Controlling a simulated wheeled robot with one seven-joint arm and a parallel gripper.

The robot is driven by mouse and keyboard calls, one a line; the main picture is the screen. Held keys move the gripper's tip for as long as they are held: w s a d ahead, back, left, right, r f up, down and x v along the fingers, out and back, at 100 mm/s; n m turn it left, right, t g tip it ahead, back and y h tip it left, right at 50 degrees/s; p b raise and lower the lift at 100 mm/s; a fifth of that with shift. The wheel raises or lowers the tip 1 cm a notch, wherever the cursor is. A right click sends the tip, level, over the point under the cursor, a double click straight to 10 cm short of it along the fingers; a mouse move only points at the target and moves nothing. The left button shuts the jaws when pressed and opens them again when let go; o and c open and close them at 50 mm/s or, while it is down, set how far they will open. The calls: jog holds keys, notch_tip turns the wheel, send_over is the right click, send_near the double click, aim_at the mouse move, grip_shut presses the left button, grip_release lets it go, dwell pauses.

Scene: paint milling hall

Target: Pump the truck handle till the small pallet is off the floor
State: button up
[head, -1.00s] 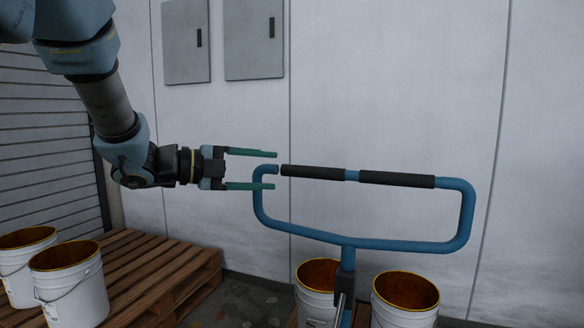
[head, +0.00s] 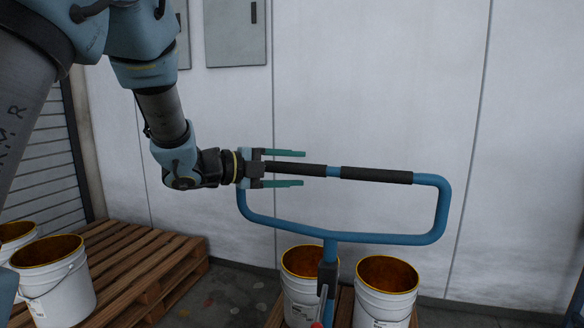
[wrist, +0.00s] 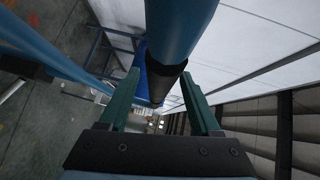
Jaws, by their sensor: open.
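The blue truck handle (head: 380,239) is a loop with black grips along its top bar, standing upright in front of the wall. My gripper (head: 294,169) is at the left end of the top bar. Its green fingers are open, one above and one below the left black grip (head: 311,170). In the wrist view the bar (wrist: 172,75) runs between the two parted fingers (wrist: 163,105). I cannot tell if either finger touches it. The small pallet (head: 343,308) shows only in part at the bottom, under two open buckets; its contact with the floor is out of view.
Two white buckets with brown contents, a left one (head: 299,299) and a right one (head: 383,303), stand behind the handle's stem. A larger wooden pallet (head: 150,262) with more buckets (head: 68,288) is at left. Wall cabinets (head: 236,34) hang behind.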

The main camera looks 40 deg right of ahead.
grip_shut()
dwell(0.4)
dwell(0.9)
